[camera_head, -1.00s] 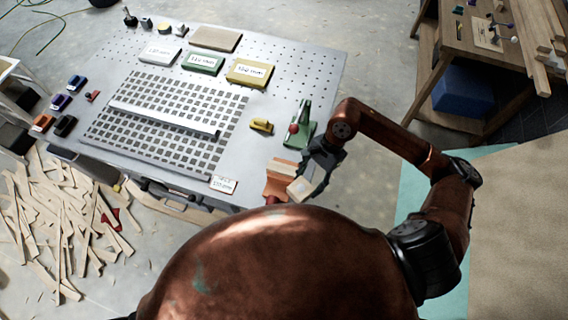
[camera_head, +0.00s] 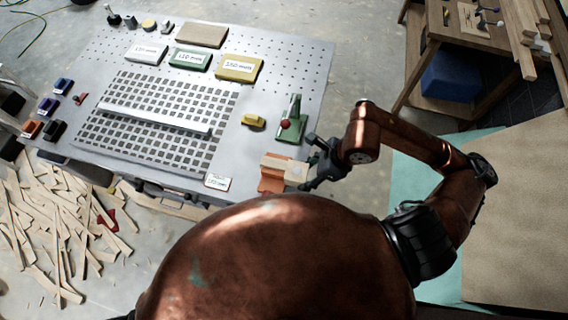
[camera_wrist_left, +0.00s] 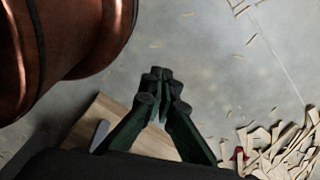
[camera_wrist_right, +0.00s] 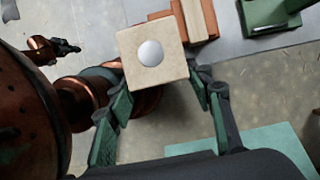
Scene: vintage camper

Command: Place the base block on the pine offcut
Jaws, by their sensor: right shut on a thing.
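My right gripper (camera_head: 312,170) is shut on a pale wooden block (camera_head: 296,173) near the table's front right corner. In the right wrist view the block (camera_wrist_right: 135,70) is square-faced with a round whitish spot, between the fingertips (camera_wrist_right: 160,82). It overlaps a terracotta piece (camera_head: 271,184) with a wood-coloured top; I cannot tell if they touch. A flat tan board (camera_head: 202,35) lies at the table's back; I cannot tell whether it is the pine offcut. My left gripper (camera_wrist_left: 160,82) is shut and empty in the left wrist view, above a light wooden board (camera_wrist_left: 95,122).
The metal table (camera_head: 258,90) carries a slotted grid with a pale bar (camera_head: 155,119), labelled white, green and yellow blocks, a small yellow item (camera_head: 254,120) and a green device (camera_head: 292,125) near my right gripper. Wood scraps (camera_head: 60,225) litter the floor at left.

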